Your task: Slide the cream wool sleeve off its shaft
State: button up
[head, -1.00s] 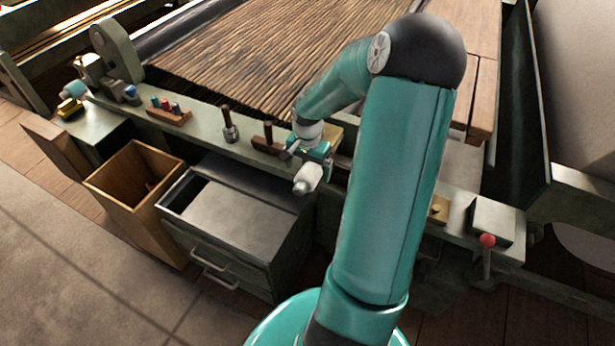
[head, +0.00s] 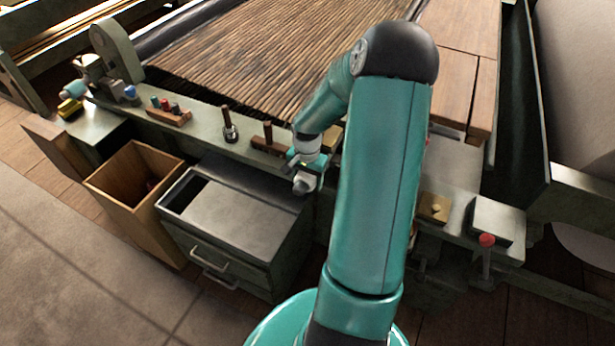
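A short pale cylinder (head: 303,184), which looks like the cream wool sleeve, is at the front edge of the green rail (head: 198,126), above the right end of the drawer cabinet. My gripper (head: 298,163) is right at it, just above in the picture, under my white wrist. Teal and dark gripper parts overlap the pale piece. I cannot tell whether the fingers are around it or only beside it. The shaft is hidden or too small to make out.
A dark-handled tool (head: 230,128) and a wooden block with a peg (head: 268,140) stand left of my gripper. Below are an open wooden bin (head: 130,172) and the drawer cabinet (head: 236,220). A red-knobbed lever (head: 487,241) is at the right.

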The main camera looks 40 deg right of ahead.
jog(key=shift+c, duration=0.5)
jog(key=s+a, duration=0.4)
jog(key=a, duration=0.8)
dwell(2.1)
jog(key=shift+s, duration=0.1)
jog(key=shift+s+a+r, duration=0.25)
jog(key=shift+a+r, duration=0.25)
jog(key=shift+a, duration=0.1)
jog(key=shift+s+a+r, duration=0.2)
jog(key=shift+a+r, duration=0.3)
jog(key=shift+a, duration=0.15)
jog(key=shift+s+a+r, duration=0.25)
jog(key=shift+a+r, duration=0.25)
jog(key=shift+a, duration=0.1)
